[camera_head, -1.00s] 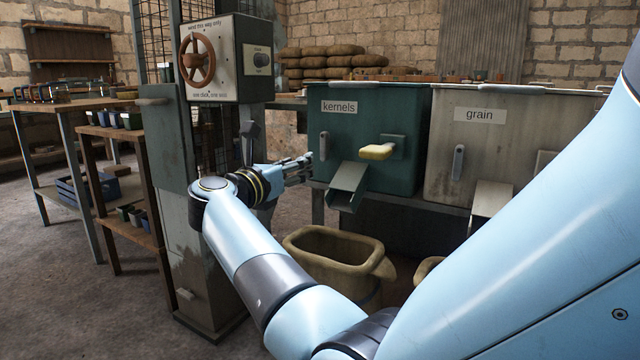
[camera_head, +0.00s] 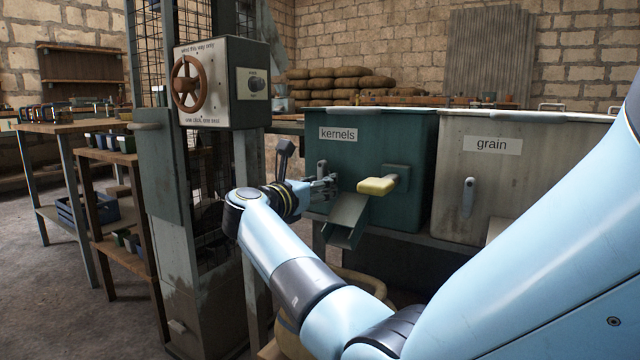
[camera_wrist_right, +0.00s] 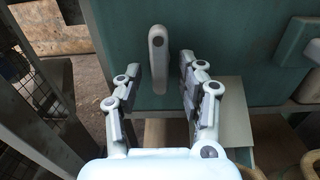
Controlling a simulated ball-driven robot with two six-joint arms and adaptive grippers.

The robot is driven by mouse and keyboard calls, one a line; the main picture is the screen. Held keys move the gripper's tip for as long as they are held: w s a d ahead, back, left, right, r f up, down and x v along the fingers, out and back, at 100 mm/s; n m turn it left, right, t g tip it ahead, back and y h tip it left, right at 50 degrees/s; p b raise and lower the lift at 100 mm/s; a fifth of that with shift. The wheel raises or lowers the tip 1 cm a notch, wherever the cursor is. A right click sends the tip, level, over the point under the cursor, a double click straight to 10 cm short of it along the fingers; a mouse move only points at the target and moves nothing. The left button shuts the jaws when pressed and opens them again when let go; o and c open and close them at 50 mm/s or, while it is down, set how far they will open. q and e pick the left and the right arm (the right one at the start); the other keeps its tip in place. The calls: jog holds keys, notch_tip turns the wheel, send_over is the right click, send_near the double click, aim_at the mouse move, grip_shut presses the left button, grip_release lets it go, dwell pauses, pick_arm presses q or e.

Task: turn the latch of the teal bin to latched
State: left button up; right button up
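The teal bin (camera_head: 385,140), labelled "kernels", stands in the middle of the head view. Its latch (camera_head: 322,166) is a grey lever on the left of its front face, upright. My right gripper (camera_head: 326,187) is at the lower part of the latch. In the wrist view, the gripper (camera_wrist_right: 160,74) is open, with one finger on each side of the latch. I cannot tell whether either finger touches it. My left gripper is out of view.
A yellow handle (camera_head: 376,186) and a teal chute (camera_head: 346,220) project from the bin front, close to my right gripper. The grain bin (camera_head: 490,185) stands to the right. A post with a crank-wheel box (camera_head: 222,85) stands left of my forearm.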

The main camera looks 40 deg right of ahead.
grip_shut()
